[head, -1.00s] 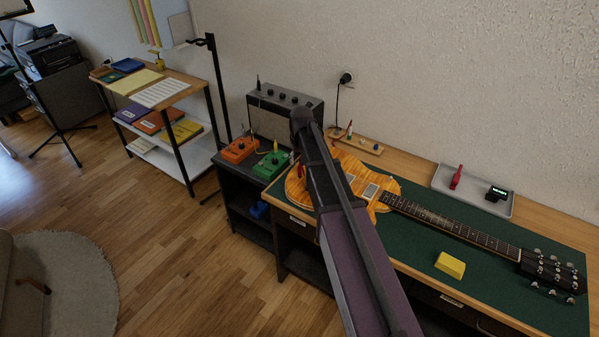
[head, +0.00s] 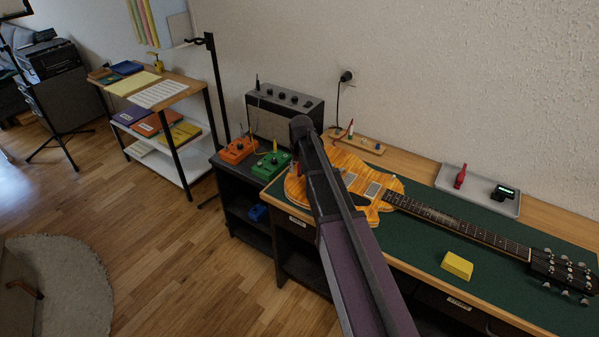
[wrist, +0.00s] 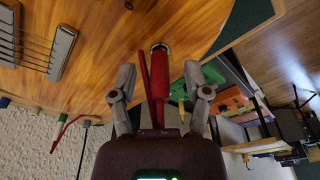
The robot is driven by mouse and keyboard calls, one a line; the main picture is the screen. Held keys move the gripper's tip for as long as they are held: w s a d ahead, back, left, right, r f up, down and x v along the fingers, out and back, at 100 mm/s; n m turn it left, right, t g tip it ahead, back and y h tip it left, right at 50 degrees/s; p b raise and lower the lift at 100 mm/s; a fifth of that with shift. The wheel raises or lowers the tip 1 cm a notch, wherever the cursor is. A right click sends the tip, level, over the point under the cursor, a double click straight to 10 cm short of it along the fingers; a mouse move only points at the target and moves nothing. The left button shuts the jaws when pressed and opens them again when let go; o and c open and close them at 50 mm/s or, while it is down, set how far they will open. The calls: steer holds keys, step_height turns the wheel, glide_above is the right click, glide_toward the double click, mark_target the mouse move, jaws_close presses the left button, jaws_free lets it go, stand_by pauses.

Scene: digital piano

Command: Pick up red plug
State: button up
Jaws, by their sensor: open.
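The red plug (wrist: 160,75) shows in the wrist view at the metal jack (wrist: 159,46) on the edge of the orange guitar (wrist: 100,45). A thin red cable (wrist: 145,85) runs beside the plug. My gripper (wrist: 160,68) is open, with one finger on each side of the plug and a visible gap to each. I cannot tell how deep the plug lies between the fingers. In the head view, the guitar (head: 388,190) lies on the green mat (head: 400,245), and my arm hides most of my gripper and the plug.
Green (head: 271,163) and orange (head: 238,150) pedals stand left of the guitar, before an amplifier (head: 270,120). A yellow block (head: 457,265) sits on the mat. A grey tray (head: 480,190) holds a red item (head: 460,177) and a small black device (head: 503,193).

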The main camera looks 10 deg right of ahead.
stand_by(0.4)
jaws_close()
steer(key=shift+r, duration=0.1)
step_height(320, 180, up, 3)
steer(key=p, duration=0.3)
steer(key=shift+r, duration=0.15)
steer(key=s+r+p, duration=0.1)
steer(key=s+p, duration=0.1)
steer(key=s, duration=1.4)
steer(key=shift+r, duration=0.25)
steer(key=shift+d, duration=0.1)
